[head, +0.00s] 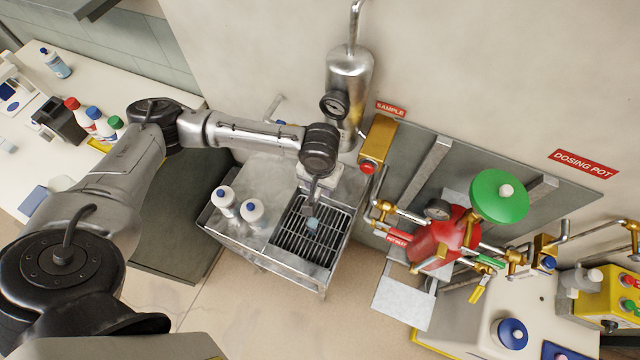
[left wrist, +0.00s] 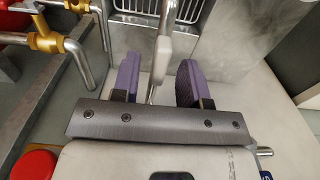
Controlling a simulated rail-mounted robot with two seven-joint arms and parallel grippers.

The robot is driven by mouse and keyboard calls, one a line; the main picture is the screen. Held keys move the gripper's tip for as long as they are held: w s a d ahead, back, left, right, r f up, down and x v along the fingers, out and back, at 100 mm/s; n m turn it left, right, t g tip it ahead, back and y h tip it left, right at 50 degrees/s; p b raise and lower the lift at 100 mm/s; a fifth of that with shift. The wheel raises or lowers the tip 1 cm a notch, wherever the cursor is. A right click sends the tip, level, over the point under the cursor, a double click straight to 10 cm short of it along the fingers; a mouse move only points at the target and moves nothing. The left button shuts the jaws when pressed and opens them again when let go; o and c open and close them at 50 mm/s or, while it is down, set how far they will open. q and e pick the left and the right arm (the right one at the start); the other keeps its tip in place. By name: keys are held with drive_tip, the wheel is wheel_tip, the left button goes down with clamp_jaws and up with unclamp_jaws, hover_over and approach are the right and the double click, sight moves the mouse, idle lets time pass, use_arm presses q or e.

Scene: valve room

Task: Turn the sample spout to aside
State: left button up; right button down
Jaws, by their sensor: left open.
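The sample station, a steel cylinder (head: 350,75) with a dark round gauge, hangs on the wall by the SAMPLE sign (head: 391,110). In the left wrist view, a thin bent metal tube with a pale grey grip, seemingly the sample spout (left wrist: 163,55), runs between my fingers. My left gripper (left wrist: 158,80) is open, one purple-grey pad on each side of it, with gaps visible. In the head view my left gripper (head: 312,200) points down over the sink grate, and my wrist hides most of the spout. My right gripper is out of view.
Below is a steel sink with a slatted grate (head: 290,240); two white bottles (head: 238,205) stand on its left side. A brass box with a red button (head: 377,140) is close to the right of my wrist. The red dosing pot (head: 440,240) and brass pipework are further right.

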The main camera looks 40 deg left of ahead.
use_arm(q)
drive_tip(key=shift+f, duration=0.4)
drive_tip(key=shift+c, duration=0.2)
clamp_jaws()
